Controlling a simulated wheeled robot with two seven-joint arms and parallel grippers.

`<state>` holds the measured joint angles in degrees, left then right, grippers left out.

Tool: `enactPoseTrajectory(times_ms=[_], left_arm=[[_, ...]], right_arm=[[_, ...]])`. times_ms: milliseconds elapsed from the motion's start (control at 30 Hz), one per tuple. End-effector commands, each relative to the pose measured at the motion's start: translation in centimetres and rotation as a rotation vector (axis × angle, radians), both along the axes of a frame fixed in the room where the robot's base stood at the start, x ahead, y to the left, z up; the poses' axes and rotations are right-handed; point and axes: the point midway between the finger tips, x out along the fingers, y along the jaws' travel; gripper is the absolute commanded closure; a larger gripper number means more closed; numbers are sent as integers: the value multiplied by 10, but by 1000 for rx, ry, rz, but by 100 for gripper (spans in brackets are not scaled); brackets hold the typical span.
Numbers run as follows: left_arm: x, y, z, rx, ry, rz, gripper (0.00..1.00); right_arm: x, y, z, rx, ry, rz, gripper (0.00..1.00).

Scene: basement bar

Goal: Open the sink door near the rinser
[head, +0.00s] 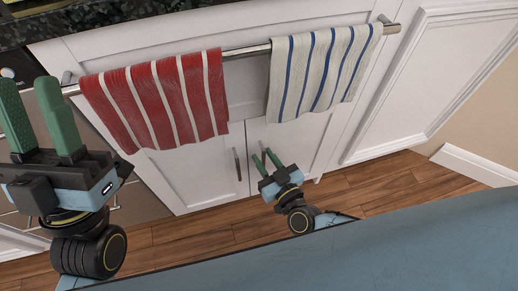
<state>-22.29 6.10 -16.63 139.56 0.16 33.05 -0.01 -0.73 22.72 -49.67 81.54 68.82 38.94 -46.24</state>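Two white cabinet doors stand shut below the counter: a left door (195,178) and a right door (300,138). The left door has an upright metal handle (237,164) near the middle seam. A second handle (263,147) shows on the right door, just above my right gripper's tips. My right gripper (263,154) has its green fingers apart, pointing at the right door close to that handle. Whether they touch or straddle it I cannot tell. My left gripper (28,83) is open and empty at the left, in front of the appliance side.
A metal towel bar (247,50) crosses above the doors, holding a red striped towel (158,98) and a blue striped towel (322,70). A dark stone counter (90,14) is above. A metallic appliance front (135,200) stands left. Wood floor (385,183) lies below.

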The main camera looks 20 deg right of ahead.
Motion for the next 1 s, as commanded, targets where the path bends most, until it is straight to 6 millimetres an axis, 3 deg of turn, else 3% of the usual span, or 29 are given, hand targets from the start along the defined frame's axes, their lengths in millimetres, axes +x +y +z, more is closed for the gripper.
enactPoseTrajectory(times_ms=[433, 667, 1000], left_arm=[[-5, 1, 0, -10, -35, 0, 64], [-4, 1, 0, -10, -34, 0, 64], [-4, 1, 1, -9, -31, 0, 64]], right_arm=[[4, 2, 0, 0, 0, -2, 72], [4, 2, 0, 0, 0, -2, 100], [3, 1, 0, 0, 1, -4, 100]])
